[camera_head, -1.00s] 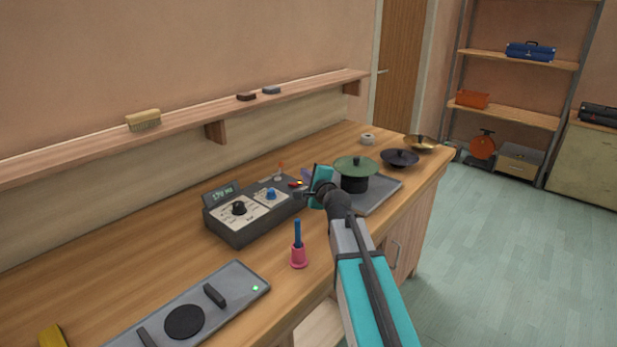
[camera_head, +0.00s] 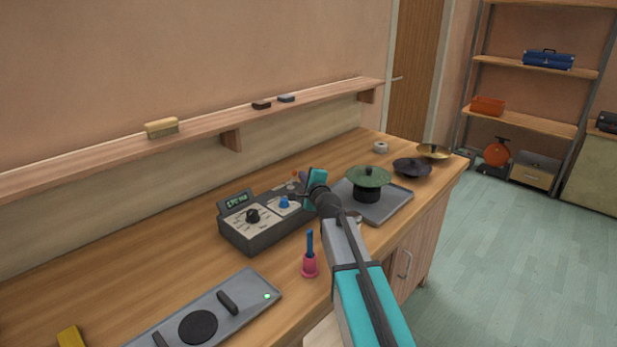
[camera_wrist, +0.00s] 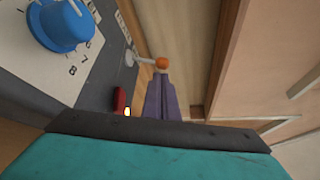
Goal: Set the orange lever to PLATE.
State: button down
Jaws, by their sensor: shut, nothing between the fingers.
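The orange lever (camera_wrist: 161,62) has a round orange knob on a pale stem at the end of the dark control box (camera_wrist: 95,75). In the head view, the lever (camera_head: 295,174) is a small orange spot by the box's (camera_head: 262,238) far right end. My gripper (camera_wrist: 161,78) is shut and empty. Its purple fingertips are right up against the orange knob in the wrist view; I cannot tell whether they touch. In the head view, my gripper (camera_head: 303,177) hangs over the box's right end and hides part of it. No PLATE label is readable.
A blue knob (camera_wrist: 60,25) and a red part (camera_wrist: 119,101) sit near the lever. A blue-handled pink bell (camera_head: 310,262) stands in front. Open bench lies left of the box.

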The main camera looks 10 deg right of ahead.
dwell(0.4)
jog(key=shift+s+a+r+p, duration=0.3)
jog(key=shift+a+r+p, duration=0.1)
jog(key=shift+p, duration=0.35)
jog(key=shift+s+a+f+p, duration=0.15)
jog(key=shift+s+a+p, duration=0.15)
jog(key=shift+a+p, duration=0.2)
jog(key=shift+d+f, duration=0.1)
jog(key=shift+d, duration=0.1)
jog(key=d+b, duration=0.2)
jog(key=b, duration=0.1)
jog(key=shift+s+d, duration=0.25)
jog(key=shift+d, duration=0.05)
jog(key=shift+s+d+b, duration=0.45)
jog(key=shift+d, duration=0.2)
jog(key=a+f+b+v, duration=0.1)
jog(key=v, duration=0.8)
jog(key=shift+s+d+f, duration=0.2)
jog(key=shift+s+d, duration=0.05)
jog(key=shift+d, duration=0.05)
jog(key=shift+r, duration=0.1)
